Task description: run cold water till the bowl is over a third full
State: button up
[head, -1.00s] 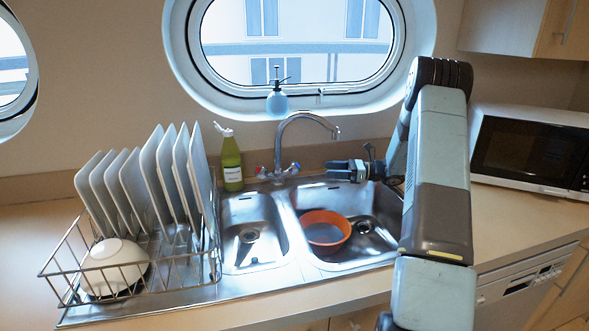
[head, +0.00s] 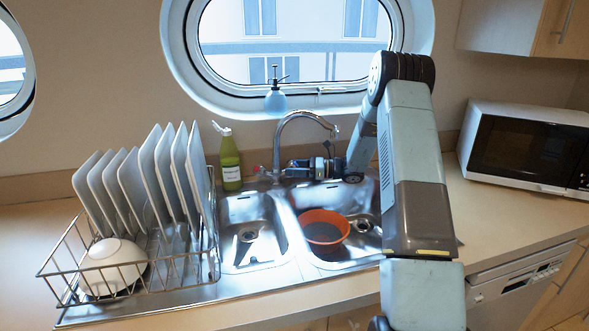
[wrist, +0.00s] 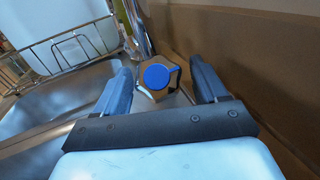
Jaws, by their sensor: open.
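The orange bowl (head: 312,216) stands in the right sink basin; its inside looks grey, and I cannot tell a water level. The curved chrome tap (head: 296,117) rises behind the basins, and no stream shows below its spout. The blue-capped cold knob (wrist: 158,77) sits between my fingers in the wrist view, a little ahead of them, with a gap on each side. My gripper (head: 287,168) is open at the right side of the tap base and hides this knob in the head view. The red-marked knob (head: 260,168) shows to its left.
A rack (head: 180,285) with plates and a white bowl stands left of the sink. A green bottle (head: 230,160) is just left of the tap. A blue spray bottle (head: 276,100) stands on the window ledge. A microwave (head: 525,148) is at the right.

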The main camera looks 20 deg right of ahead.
jog(key=c, duration=1)
jog(key=shift+o, duration=0.2)
jog(key=shift+n+g, duration=0.6)
jog(key=shift+n, duration=0.4)
jog(key=o, duration=1)
jog(key=shift+c, duration=0.2)
jog(key=shift+d, duration=0.1)
jog(key=v, duration=1.3)
jog(key=shift+d+f, duration=0.2)
jog(key=shift+d, duration=0.1)
